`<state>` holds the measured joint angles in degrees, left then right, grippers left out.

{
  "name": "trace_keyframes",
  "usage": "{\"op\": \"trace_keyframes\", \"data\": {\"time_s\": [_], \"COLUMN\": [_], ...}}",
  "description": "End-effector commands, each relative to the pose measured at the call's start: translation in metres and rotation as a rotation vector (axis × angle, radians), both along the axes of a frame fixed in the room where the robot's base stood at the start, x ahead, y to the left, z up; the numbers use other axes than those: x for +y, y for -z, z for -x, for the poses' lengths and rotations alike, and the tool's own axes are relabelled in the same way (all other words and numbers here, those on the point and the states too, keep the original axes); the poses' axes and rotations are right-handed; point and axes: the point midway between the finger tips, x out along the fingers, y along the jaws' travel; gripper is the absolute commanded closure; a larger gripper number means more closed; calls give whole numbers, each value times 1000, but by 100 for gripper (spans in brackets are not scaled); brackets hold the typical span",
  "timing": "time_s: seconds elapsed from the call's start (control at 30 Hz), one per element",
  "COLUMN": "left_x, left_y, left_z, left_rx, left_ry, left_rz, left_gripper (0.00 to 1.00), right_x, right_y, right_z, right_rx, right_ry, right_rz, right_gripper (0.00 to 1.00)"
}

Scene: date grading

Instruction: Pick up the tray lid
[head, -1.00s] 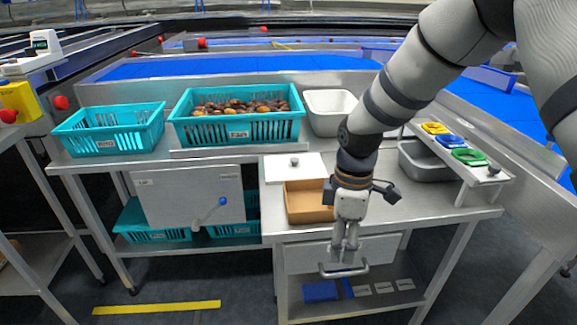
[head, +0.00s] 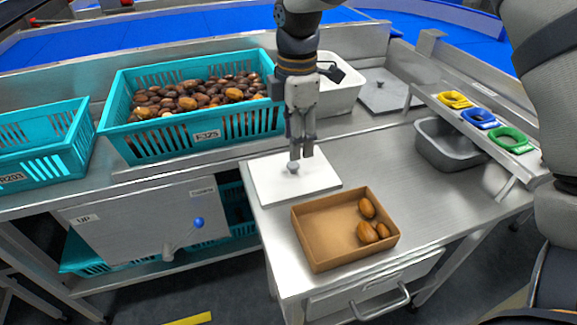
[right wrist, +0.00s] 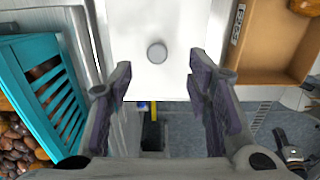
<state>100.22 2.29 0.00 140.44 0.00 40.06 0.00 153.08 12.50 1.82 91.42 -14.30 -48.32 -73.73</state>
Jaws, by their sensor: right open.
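The tray lid looks to be the flat white plate (head: 270,188) with a small round grey knob (head: 293,167), lying on the steel bench. The plate (right wrist: 150,85) and knob (right wrist: 157,53) also show in the right wrist view. My right gripper (head: 300,152) points down over the plate, its fingers close to the knob. In the right wrist view the gripper (right wrist: 163,82) is open and empty, and the knob lies between and beyond the fingertips. I cannot tell the exact height gap. My left gripper is not in view.
A brown box (head: 325,248) with three dates stands just in front of the plate. A teal crate (head: 165,152) of dates is at left. A grey tray (head: 440,160) sits right, under a shelf with coloured rings. Bench between is clear.

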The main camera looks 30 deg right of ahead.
Motion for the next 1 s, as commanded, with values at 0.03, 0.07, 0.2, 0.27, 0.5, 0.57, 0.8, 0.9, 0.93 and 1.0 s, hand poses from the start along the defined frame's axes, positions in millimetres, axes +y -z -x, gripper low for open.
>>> {"op": "trace_keyframes", "data": {"time_s": [0.03,0.07,0.2,0.27,0.5,0.57,0.8,0.9,0.93,1.0], "left_x": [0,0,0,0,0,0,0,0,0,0], "left_y": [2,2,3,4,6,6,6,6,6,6], "left_z": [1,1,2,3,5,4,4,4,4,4], "left_rx": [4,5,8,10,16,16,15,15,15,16], "left_ry": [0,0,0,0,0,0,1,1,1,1], "left_rz": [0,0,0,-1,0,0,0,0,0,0], "left_gripper": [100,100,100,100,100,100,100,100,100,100], "right_x": [0,0,1,2,2,2,2,2,2,2], "right_y": [10,13,33,46,69,68,68,68,68,67], "right_z": [0,0,0,0,-1,-1,-1,-1,-1,-1], "right_rx": [4,3,3,3,-3,-4,-4,-3,-3,-3], "right_ry": [0,0,0,-1,0,0,0,0,0,0], "right_rz": [0,0,0,1,1,1,1,1,1,0], "right_gripper": [54,54,54,54,54,54,91,99,100,100]}}
